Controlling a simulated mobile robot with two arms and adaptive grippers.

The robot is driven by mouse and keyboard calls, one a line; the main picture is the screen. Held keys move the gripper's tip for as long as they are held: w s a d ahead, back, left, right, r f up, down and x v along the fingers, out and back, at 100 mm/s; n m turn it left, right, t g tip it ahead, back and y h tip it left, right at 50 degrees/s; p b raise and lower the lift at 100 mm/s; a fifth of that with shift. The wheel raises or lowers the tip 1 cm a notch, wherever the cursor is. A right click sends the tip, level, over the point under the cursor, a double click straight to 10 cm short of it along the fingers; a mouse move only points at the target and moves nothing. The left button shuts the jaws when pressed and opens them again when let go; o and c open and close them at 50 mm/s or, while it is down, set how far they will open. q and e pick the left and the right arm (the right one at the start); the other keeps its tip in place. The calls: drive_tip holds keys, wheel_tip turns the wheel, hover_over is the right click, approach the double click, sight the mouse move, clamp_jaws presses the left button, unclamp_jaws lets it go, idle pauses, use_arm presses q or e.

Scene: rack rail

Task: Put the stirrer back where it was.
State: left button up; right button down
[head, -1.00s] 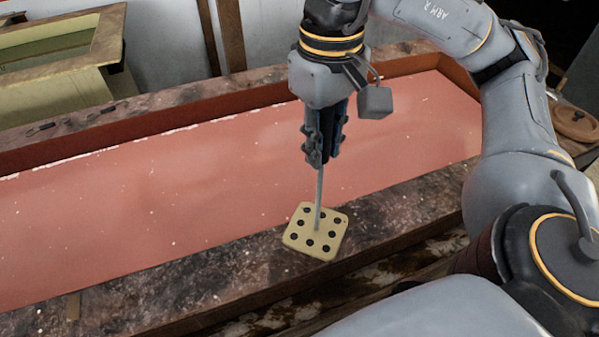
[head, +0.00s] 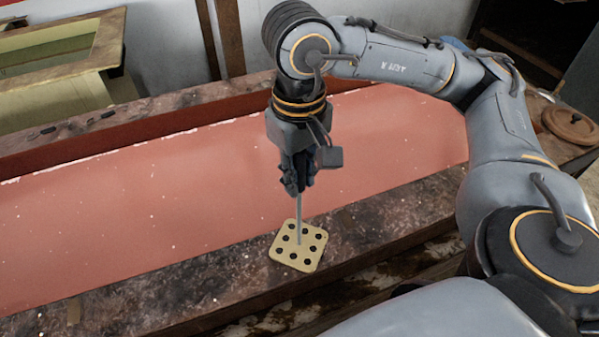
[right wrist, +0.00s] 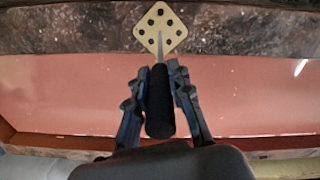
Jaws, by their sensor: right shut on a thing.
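The stirrer is a thin grey rod with a square cream plate (head: 298,246) full of dark round holes at its lower end. My right gripper (head: 296,186) points down and is shut on its upper end. In the right wrist view the black handle (right wrist: 160,103) is between the fingers, with the plate (right wrist: 160,28) beyond it. In the head view the stirrer is nearly upright, with the plate over the front rim (head: 200,272) of the vat. I cannot tell whether the plate touches the rim. My left gripper is not in view.
The long vat holds pinkish-red liquid (head: 140,205). Small dark pieces (head: 102,116) lie on its far rim. A pale wooden tank (head: 62,62) stands at the back left. A round brown lid (head: 570,122) lies at the right, beyond my arm.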

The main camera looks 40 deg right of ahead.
drive_tip(key=shift+f, duration=0.2)
drive_tip(key=c, duration=1.2)
unclamp_jaws()
drive_tip(key=shift+r, duration=0.1)
drive_tip(key=shift+r, duration=0.4)
wheel_tip(320, 180, up, 12)
drive_tip(key=shift+f+p, duration=0.25)
drive_tip(key=shift+p, duration=0.2)
